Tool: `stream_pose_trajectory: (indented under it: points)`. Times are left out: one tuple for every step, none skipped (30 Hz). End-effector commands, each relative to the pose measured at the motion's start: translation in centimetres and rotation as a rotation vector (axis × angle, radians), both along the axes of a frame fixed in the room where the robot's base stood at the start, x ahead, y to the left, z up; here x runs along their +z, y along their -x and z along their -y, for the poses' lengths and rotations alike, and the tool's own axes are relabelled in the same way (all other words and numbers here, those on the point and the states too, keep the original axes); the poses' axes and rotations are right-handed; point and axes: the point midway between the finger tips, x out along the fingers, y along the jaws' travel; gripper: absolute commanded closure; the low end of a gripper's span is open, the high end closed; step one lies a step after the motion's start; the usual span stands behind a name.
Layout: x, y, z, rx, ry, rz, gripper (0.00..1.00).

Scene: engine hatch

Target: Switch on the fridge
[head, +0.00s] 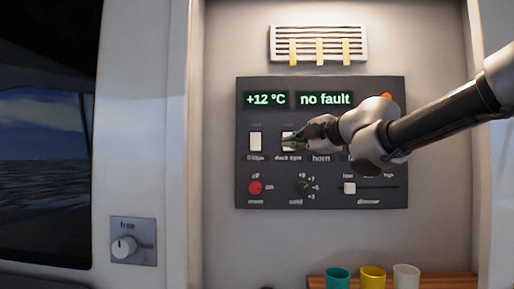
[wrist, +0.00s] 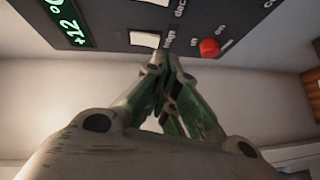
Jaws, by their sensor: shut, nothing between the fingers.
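The fridge switch (head: 255,142) is a white rocker at the left of the dark panel's switch row, with a blurred label below it. It also shows in the wrist view (wrist: 144,40), near the panel edge. To its right is the white deck light switch (head: 287,146), partly covered by my fingers. In the wrist view the fingertips (wrist: 160,64) appear just below the fridge switch. I cannot tell whether they touch anything. The display (head: 265,99) reads +12 °C.
Below the switches are a red main knob (head: 255,187), a cold dial (head: 302,187) and a dimmer slider (head: 349,187). My arm hides switches right of the horn label. A vent (head: 318,43) is above; cups stand on a wooden shelf (head: 450,283) below.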

Motion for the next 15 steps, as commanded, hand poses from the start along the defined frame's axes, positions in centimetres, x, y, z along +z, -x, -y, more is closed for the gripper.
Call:
stream_pose_trajectory:
  points:
    - [0.4, 0.2, -1.8, 0.055, 0.022, 0.032, 1.00]
    - [0.5, 0.4, -2.6, 0.081, 0.033, 0.047, 1.00]
    - [0.7, 0.6, -3.3, 0.108, 0.042, 0.061, 1.00]
    - [0.8, 0.7, -3.7, 0.120, 0.047, 0.070, 1.00]
    - [0.9, 0.7, -3.9, 0.128, 0.049, 0.075, 1.00]
    - [0.9, 0.8, -4.0, 0.132, 0.051, 0.078, 1.00]
    - [0.9, 0.8, -4.0, 0.133, 0.051, 0.079, 1.00]
    - [0.9, 0.8, -4.0, 0.132, 0.051, 0.078, 1.00]
    - [0.9, 0.8, -4.0, 0.131, 0.051, 0.078, 1.00]
    - [0.9, 0.8, -4.0, 0.131, 0.050, 0.077, 1.00]
    - [0.9, 0.8, -3.9, 0.130, 0.050, 0.077, 1.00]
    - [0.9, 0.8, -3.9, 0.130, 0.049, 0.077, 1.00]
    - [0.9, 0.8, -3.9, 0.130, 0.049, 0.077, 1.00]
    - [0.9, 0.7, -4.0, 0.129, 0.050, 0.077, 1.00]
    - [0.9, 0.6, -4.0, 0.129, 0.050, 0.077, 1.00]
